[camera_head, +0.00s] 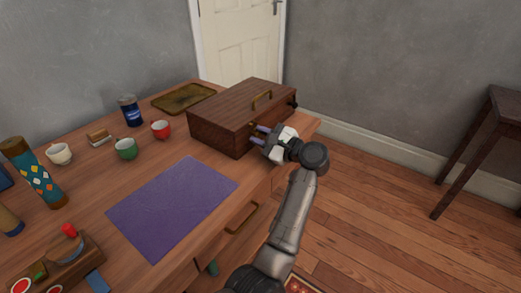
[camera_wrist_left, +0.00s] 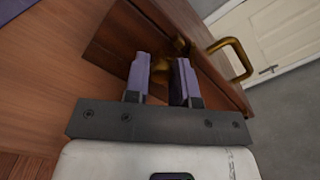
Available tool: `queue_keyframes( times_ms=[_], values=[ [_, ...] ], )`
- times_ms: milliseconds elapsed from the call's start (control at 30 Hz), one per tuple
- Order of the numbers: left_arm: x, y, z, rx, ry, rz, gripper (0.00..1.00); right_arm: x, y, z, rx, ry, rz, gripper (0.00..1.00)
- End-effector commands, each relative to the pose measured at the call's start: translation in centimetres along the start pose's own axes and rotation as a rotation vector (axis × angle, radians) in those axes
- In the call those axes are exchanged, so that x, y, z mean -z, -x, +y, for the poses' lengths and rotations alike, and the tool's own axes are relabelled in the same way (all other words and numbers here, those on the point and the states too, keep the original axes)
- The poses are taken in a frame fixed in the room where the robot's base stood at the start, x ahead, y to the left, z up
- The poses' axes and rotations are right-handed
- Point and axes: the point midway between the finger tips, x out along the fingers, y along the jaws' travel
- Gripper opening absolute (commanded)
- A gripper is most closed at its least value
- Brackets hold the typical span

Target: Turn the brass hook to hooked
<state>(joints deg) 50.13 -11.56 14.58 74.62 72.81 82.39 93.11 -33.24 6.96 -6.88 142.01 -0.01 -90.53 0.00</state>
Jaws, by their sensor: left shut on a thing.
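The box lid is down. My right gripper is not in view.
A brass handle (camera_head: 262,99) stands on the lid. A brass tray (camera_head: 183,98) and a blue tin (camera_head: 130,111) are behind and left. Red (camera_head: 161,129), green (camera_head: 125,149) and white (camera_head: 59,153) cups stand left. A purple mat (camera_head: 172,207) lies in front.

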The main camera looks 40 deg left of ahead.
Motion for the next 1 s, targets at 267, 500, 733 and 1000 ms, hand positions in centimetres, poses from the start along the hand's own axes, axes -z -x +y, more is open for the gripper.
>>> queue_keyframes(
  times_ms=[267, 500, 733, 1000],
  values=[
    [0.02, 0.02, -0.02, -0.001, 0.243, 0.001, 0.0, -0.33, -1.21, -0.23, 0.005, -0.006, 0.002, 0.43],
    [-0.05, 0.06, -0.1, 0.0, 0.402, 0.001, 0.0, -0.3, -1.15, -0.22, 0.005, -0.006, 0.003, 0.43],
    [-0.06, 0.06, -0.11, 0.0, 0.498, 0.001, 0.0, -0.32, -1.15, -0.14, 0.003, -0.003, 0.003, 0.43],
    [-0.06, 0.06, -0.12, 0.0, 0.543, 0.001, 0.0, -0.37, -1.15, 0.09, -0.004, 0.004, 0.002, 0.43]
  ],
)
